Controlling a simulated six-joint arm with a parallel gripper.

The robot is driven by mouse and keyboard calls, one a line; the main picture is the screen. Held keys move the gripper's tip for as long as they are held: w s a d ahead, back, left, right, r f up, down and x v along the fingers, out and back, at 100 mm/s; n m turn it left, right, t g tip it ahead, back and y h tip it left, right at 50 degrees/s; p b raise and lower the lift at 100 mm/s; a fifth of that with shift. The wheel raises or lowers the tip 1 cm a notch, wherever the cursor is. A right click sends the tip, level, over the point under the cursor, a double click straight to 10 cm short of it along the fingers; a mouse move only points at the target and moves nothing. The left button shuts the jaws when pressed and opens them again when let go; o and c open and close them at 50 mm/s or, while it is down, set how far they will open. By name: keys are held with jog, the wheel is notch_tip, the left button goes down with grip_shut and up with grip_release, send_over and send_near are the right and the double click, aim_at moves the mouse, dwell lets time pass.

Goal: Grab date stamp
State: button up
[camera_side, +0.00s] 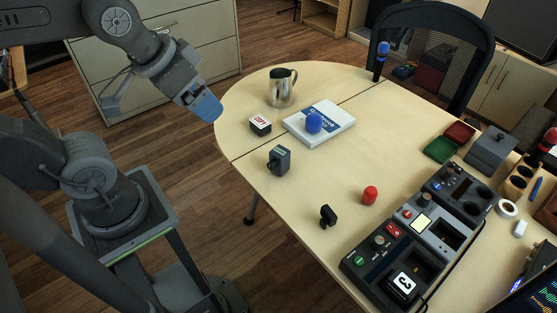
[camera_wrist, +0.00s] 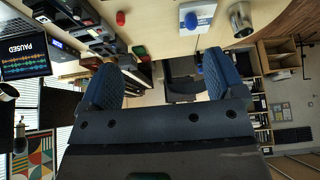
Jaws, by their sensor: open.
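A dark grey upright block with a small greenish label (camera_side: 279,160) looks like the date stamp; its label is too small to read. It stands near the table's left edge. A small black and white block with red lettering (camera_side: 260,125) sits behind it, and a small black object (camera_side: 327,215) stands in front. My gripper (camera_side: 207,107), with blue fingers, is beyond the table's left edge, above and left of these things, touching nothing. In the wrist view my gripper (camera_wrist: 163,82) has its fingers wide apart with nothing between them. I cannot make out the stamp in that view.
A metal mug (camera_side: 281,88) and a white book (camera_side: 319,124) with a blue ball-like object (camera_side: 314,123) on it are behind the blocks. A red object (camera_side: 370,195) and a control console (camera_side: 418,232) lie to the right. Bare tabletop surrounds the grey block.

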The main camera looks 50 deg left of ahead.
jog(key=shift+o, duration=0.9)
jog(key=m+g, duration=0.6)
jog(key=m, duration=0.9)
send_over(277, 154)
notch_tip(277, 154, down, 19)
jog(key=shift+m, duration=0.3)
notch_tip(277, 154, down, 9)
jog(key=shift+a+r, duration=0.15)
jog(key=shift+w+f, duration=0.1)
jog(key=shift+f, duration=2.7)
